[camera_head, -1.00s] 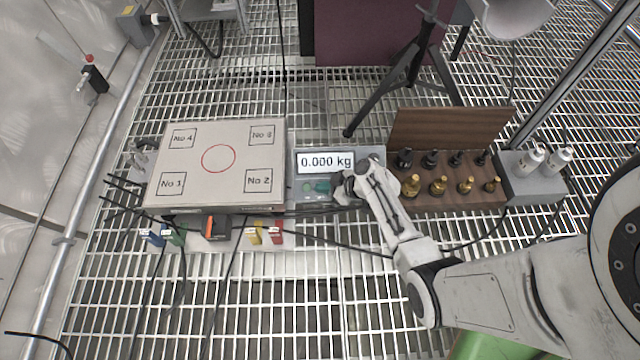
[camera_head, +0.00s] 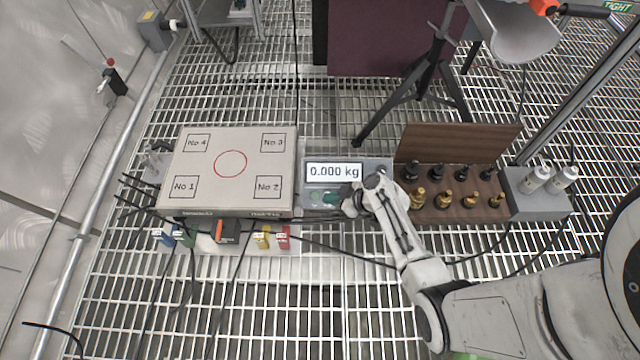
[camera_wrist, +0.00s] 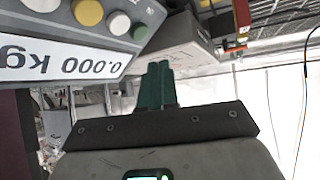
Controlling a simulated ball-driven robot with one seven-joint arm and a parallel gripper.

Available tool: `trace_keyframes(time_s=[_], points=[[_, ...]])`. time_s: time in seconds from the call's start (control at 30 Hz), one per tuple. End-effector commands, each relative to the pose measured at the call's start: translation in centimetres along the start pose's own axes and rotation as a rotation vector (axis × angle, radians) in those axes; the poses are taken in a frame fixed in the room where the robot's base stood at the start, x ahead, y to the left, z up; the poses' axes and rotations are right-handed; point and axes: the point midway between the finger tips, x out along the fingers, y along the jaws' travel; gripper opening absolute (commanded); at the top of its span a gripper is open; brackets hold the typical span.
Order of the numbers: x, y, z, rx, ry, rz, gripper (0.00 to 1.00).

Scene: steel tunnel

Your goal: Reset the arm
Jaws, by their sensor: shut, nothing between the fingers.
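My gripper (camera_head: 331,199) is in front of the weighing display (camera_head: 333,171), which reads 0.000 kg. My arm reaches there from the lower right. In the wrist view my two teal fingers (camera_wrist: 157,85) lie together, with nothing between them. That view also shows the display upside down at the left (camera_wrist: 60,62), with round buttons along its panel, including a green one (camera_wrist: 140,32) close to the fingertips. I cannot tell whether the fingers touch the panel. The gripper body hides part of the panel in the head view.
A weighing platform (camera_head: 204,200) marked No 1 to No 4 stands left of the display. A wooden rack (camera_head: 476,209) with black and brass weights stands right, beside a grey box (camera_head: 537,204) with white bottles. Black tripod legs (camera_head: 393,102) stand behind. Cables cross the grating.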

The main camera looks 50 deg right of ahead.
Motion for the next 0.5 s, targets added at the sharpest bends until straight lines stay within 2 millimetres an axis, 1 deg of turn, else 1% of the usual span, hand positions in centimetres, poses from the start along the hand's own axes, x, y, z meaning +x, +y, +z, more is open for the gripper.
trace_keyframes(time_s=[0.33, 0.37, 0.43, 0.47, 0.5], points=[[0.0, -0.1, 0.0, 0.000, -0.001, -0.002, 0.00], [0.0, -0.5, -0.2, -0.002, -0.005, -0.013, 0.00], [-0.1, -2.1, -0.7, -0.002, -0.028, -0.055, 0.00], [-0.3, -3.0, -1.0, -0.001, -0.045, -0.080, 0.00], [-0.6, -4.5, -1.4, 0.000, -0.075, -0.117, 0.00]])
